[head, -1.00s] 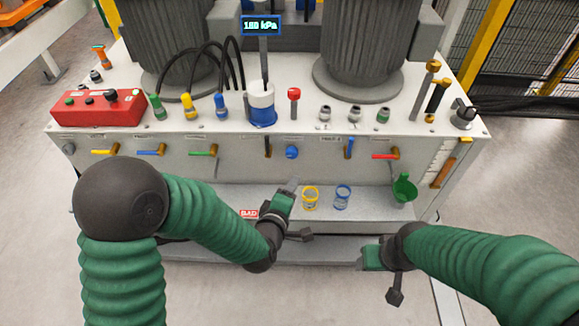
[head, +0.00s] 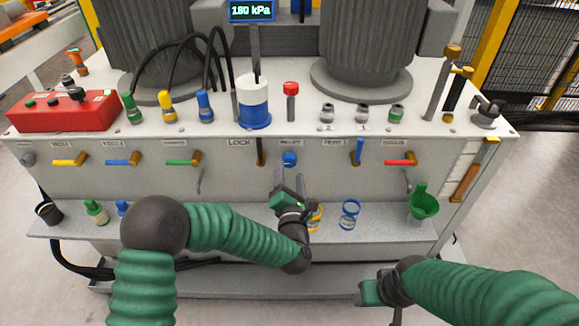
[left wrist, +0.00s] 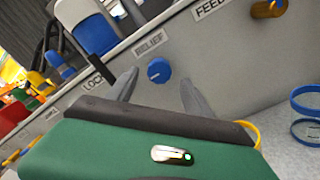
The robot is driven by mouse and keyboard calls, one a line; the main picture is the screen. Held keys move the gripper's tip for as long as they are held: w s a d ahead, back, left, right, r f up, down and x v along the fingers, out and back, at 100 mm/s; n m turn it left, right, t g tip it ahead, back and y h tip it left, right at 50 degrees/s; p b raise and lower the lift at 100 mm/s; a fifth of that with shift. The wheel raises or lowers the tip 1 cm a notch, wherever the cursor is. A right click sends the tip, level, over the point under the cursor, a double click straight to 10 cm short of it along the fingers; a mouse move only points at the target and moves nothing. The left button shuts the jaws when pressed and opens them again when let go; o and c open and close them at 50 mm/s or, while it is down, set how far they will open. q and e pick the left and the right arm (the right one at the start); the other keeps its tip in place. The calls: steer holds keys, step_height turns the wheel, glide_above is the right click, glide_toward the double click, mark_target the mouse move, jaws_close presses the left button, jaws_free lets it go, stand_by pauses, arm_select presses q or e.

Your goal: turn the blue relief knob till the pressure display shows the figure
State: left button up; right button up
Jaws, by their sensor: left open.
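The blue relief knob (head: 289,159) sits on the front panel under its RELIEF label. It also shows in the left wrist view (left wrist: 159,70), with a pale pointer mark. My left gripper (head: 288,178) is open just below and in front of the knob. In the left wrist view its two fingers (left wrist: 157,86) stand to either side of the knob, apart from it. The pressure display (head: 252,11) shows a figure in kPa that looks like 180 or 190; the middle digit is hard to read. My right gripper (head: 370,292) is low at the right, its fingers unclear.
A brown-black lever (head: 260,152) by the LOCK label and a blue lever (head: 358,151) flank the knob. A white-blue container (head: 254,104) stands above.

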mark_target(290, 164)
arm_select(q)
steer(key=w+b, duration=0.1)
steer(key=w, duration=0.4)
steer(key=shift+w, duration=0.1)
jaws_close()
